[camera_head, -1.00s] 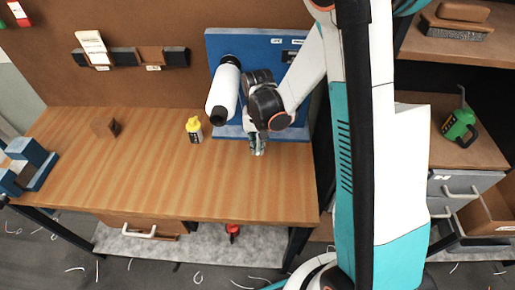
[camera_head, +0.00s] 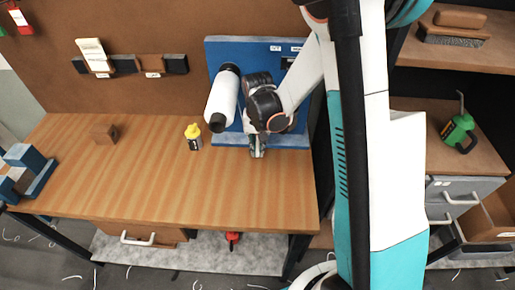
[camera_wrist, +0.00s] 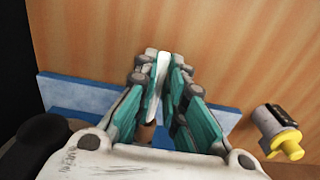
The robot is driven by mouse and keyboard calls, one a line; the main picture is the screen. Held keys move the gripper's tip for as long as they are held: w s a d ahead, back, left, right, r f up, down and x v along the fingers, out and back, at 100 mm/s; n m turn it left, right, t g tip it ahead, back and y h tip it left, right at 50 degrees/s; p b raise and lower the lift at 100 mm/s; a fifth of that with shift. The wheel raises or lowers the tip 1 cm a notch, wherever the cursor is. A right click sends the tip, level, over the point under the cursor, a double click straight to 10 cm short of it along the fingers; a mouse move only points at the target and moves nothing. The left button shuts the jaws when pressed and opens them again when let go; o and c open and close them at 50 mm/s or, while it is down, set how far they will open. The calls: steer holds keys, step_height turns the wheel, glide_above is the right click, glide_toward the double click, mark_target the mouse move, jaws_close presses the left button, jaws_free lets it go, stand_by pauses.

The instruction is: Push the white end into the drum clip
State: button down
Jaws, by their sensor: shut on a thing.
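A white drum (camera_head: 222,98) with black ends is mounted on the blue board (camera_head: 218,55) at the back of the bench, tilted in the picture. My gripper (camera_head: 257,150) is low in front of the board, to the right of the drum. In the wrist view my gripper (camera_wrist: 161,66) is shut on a thin white piece (camera_wrist: 161,72), which shows between the teal fingers. I take it to be the white end; its far part is hidden. I cannot make out the drum clip in either view.
A small wooden block (camera_head: 104,134) and a blue fixture (camera_head: 30,170) are farther left. The front of the wooden bench (camera_head: 190,185) is clear.

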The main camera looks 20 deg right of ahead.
mark_target(258, 144)
steer(key=shift+w+d, duration=0.25)
steer(key=shift+w, duration=0.3)
steer(key=shift+w+d, duration=0.2)
steer(key=shift+w, duration=0.35)
stand_by(0.3)
steer(key=c, duration=1.6)
jaws_free()
steer(key=shift+w, duration=0.1)
step_height(258, 144, up, 12)
